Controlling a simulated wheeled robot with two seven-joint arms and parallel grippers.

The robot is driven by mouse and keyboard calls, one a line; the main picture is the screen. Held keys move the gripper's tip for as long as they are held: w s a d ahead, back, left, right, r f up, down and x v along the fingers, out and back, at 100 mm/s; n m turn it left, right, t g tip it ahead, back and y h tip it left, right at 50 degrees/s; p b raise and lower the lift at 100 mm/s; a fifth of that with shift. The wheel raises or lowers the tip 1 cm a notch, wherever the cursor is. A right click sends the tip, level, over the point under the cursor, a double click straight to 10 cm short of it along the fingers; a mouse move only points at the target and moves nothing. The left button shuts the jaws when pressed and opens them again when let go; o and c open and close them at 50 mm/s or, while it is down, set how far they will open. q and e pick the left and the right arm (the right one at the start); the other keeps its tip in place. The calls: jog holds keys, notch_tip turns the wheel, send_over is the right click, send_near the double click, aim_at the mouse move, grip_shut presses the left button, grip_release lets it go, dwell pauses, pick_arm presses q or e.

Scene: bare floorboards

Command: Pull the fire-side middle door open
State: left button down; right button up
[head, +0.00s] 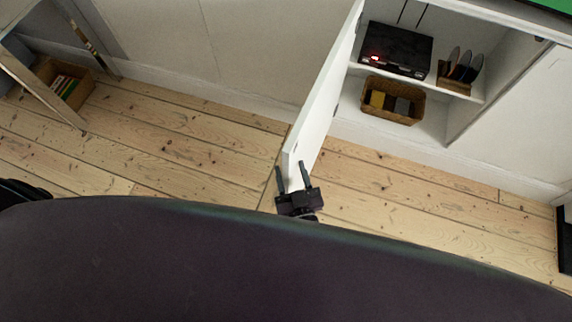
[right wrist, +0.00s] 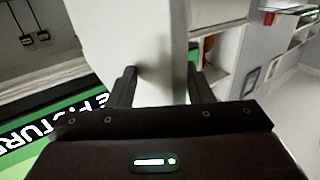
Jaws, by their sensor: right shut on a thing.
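The white cabinet door (head: 325,105) stands swung well out from the low white cabinet in the head view. Its free edge points toward me. My right gripper (head: 291,167) is at that free edge, with one finger on each side of it. In the right wrist view the pale door panel (right wrist: 150,40) fills the gap between the fingers of the gripper (right wrist: 161,72), which is shut on it. The door's handle cannot be made out. My left gripper is not in view.
The open compartment holds a black box with a red light (head: 396,50), a wicker basket (head: 392,101) and upright discs in a rack (head: 458,70). A shelf unit with a book basket (head: 66,82) stands at left. The floorboards (head: 170,150) left of the door are clear.

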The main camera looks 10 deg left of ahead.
jog(key=v, duration=0.2)
jog(key=a+v, duration=0.1)
jog(key=v, duration=0.2)
jog(key=shift+s+d, duration=0.1)
jog(key=shift+s, duration=0.4)
